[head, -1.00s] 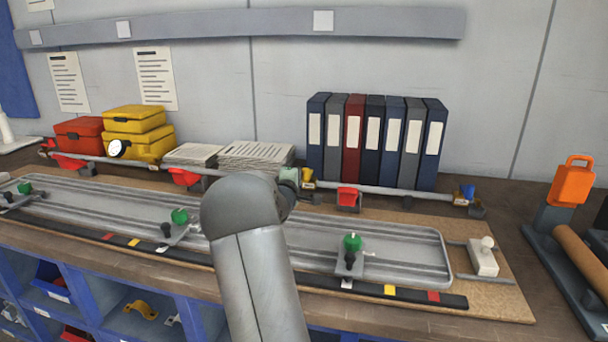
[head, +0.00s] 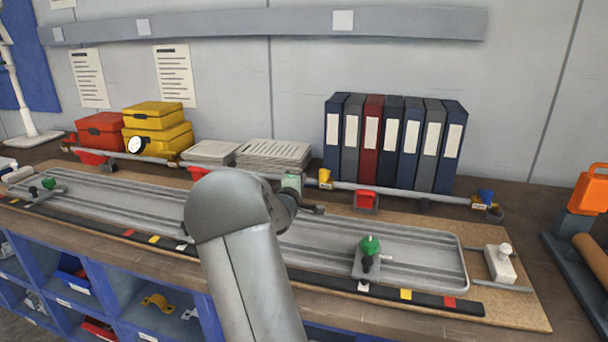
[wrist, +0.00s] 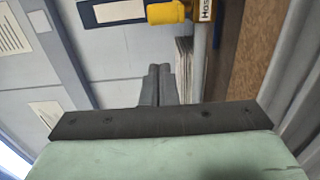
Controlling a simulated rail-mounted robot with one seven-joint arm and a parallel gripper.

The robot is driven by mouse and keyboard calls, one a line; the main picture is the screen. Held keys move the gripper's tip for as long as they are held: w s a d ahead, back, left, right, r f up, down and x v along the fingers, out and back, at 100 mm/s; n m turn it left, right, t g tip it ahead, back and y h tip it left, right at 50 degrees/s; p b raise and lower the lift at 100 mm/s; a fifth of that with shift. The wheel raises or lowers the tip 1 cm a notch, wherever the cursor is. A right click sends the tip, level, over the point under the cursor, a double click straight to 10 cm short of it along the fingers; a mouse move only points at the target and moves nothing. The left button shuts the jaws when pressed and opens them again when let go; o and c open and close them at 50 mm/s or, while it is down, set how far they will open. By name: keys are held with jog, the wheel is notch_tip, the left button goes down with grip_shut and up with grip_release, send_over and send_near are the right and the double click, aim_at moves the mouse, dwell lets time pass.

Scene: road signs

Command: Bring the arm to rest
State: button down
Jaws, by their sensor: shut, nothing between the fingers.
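My gripper (wrist: 158,84) shows in the wrist view with its two dark fingers together and nothing between them. In the head view my gripper (head: 316,209) is small and partly hidden behind my grey arm, above the far side of the metal tray (head: 440,262). In the wrist view a yellow part (wrist: 167,12) on the pipe lies just beyond the fingertips, apart from them as far as I can tell.
A pipe (head: 400,191) with red, yellow and blue fittings runs behind the tray. Binders (head: 393,140), paper stacks (head: 272,153), yellow cases (head: 158,127) and a red case (head: 99,130) stand at the back. A green-knobbed clamp (head: 369,248) sits on the tray.

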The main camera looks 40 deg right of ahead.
jog(key=shift+s+v, duration=0.15)
jog(key=shift+v, duration=1)
jog(key=shift+s+v, duration=0.2)
jog(key=shift+v, duration=0.95)
jog(key=shift+d, duration=0.2)
